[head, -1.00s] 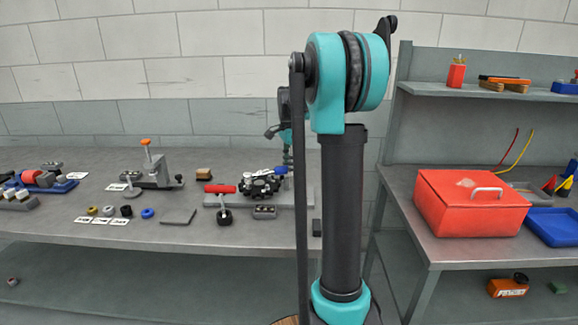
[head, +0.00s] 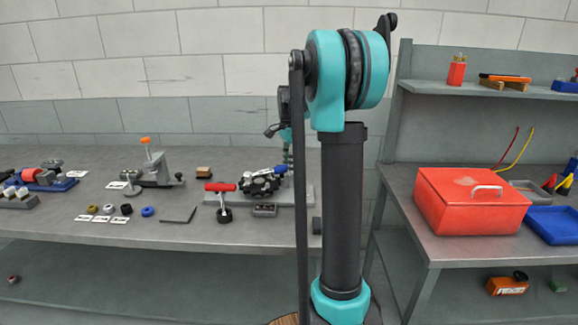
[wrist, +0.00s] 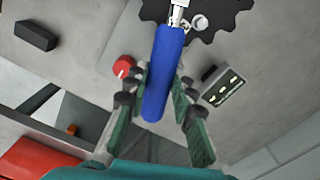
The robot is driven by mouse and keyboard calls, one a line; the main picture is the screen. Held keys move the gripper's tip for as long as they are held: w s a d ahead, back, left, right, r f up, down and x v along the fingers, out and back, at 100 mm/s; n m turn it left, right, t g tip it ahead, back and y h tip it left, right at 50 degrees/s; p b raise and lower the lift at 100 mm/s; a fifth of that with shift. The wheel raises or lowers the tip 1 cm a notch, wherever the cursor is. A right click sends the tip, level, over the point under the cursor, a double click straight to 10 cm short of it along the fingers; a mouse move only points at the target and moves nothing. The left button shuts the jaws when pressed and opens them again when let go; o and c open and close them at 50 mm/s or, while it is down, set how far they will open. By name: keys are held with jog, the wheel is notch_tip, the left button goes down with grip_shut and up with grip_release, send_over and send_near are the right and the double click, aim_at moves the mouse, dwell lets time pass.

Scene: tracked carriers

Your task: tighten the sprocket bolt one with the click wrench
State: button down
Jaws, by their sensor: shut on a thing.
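In the wrist view my gripper (wrist: 155,92) is shut on the blue handle of the click wrench (wrist: 163,75). The wrench's metal head (wrist: 179,14) points to the top edge and lies over or beside the black toothed sprocket (wrist: 232,18). A pale bolt head (wrist: 201,22) shows just right of the wrench head. Whether the wrench sits on a bolt is cut off from view.
A clamp with an orange tip (head: 150,165) is further left. A red box (head: 470,202) sits on the right bench.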

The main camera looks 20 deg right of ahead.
jog(key=shift+s, duration=0.1)
jog(key=shift+s+m, duration=0.6)
jog(key=shift+s, duration=0.05)
jog(key=shift+s+m, duration=0.6)
jog(key=shift+s, duration=0.15)
jog(key=shift+s, duration=0.1)
jog(key=shift+s+a+m, duration=0.15)
jog(key=shift+s+m, duration=0.45)
jog(key=shift+s, duration=0.05)
jog(key=shift+s+a+m, duration=0.2)
jog(key=shift+s+m, duration=0.4)
jog(key=shift+s, duration=0.15)
